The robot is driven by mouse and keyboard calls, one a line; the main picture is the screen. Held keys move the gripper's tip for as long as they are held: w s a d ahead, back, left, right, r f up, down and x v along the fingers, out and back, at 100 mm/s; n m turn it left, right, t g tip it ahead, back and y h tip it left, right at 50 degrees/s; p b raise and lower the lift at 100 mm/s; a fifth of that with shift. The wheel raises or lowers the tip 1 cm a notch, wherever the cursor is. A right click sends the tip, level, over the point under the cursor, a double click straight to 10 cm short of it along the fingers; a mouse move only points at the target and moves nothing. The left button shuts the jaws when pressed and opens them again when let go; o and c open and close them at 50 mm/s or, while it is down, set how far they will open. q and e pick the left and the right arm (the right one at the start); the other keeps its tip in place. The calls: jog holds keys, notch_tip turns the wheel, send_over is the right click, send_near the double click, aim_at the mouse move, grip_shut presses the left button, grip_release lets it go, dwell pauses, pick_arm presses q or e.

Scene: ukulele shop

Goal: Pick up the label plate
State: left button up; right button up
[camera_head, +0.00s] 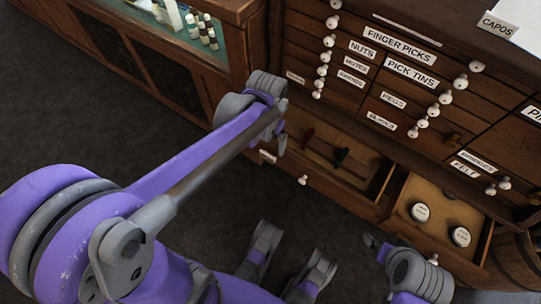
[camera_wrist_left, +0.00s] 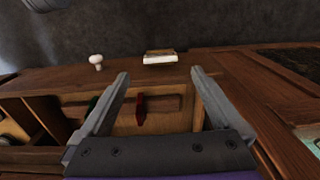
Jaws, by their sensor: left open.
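The label plate (camera_head: 268,156) is a small pale plate on the front of an open drawer (camera_head: 372,183), near the drawer's left end. In the left wrist view the plate (camera_wrist_left: 160,57) lies just beyond the fingertips, between their lines, with its white side showing. My left gripper (camera_wrist_left: 158,74) is open and empty, its fingers apart over the drawer front. In the head view my left gripper (camera_head: 272,142) is close above the plate, partly hidden by my arm. My right gripper (camera_head: 376,246) shows only in part at the lower right, and its jaws are unclear.
The open drawer holds a red item (camera_wrist_left: 140,109) and a green item (camera_head: 341,156). A white drawer knob (camera_wrist_left: 96,60) is beside the plate. Another open drawer (camera_head: 440,203) holds round tins. A glass display case (camera_head: 235,62) stands at left.

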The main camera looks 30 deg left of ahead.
aim_at(267, 155)
pick_arm(q)
jog(key=f+b, duration=0.1)
jog(key=f, duration=0.2)
jog(key=f+b, duration=0.1)
jog(key=f, duration=0.3)
jog(key=shift+s+a+b, duration=0.1)
jog(key=shift+s+b, duration=0.1)
jog(key=shift+b, duration=0.2)
jog(key=c, duration=1.3)
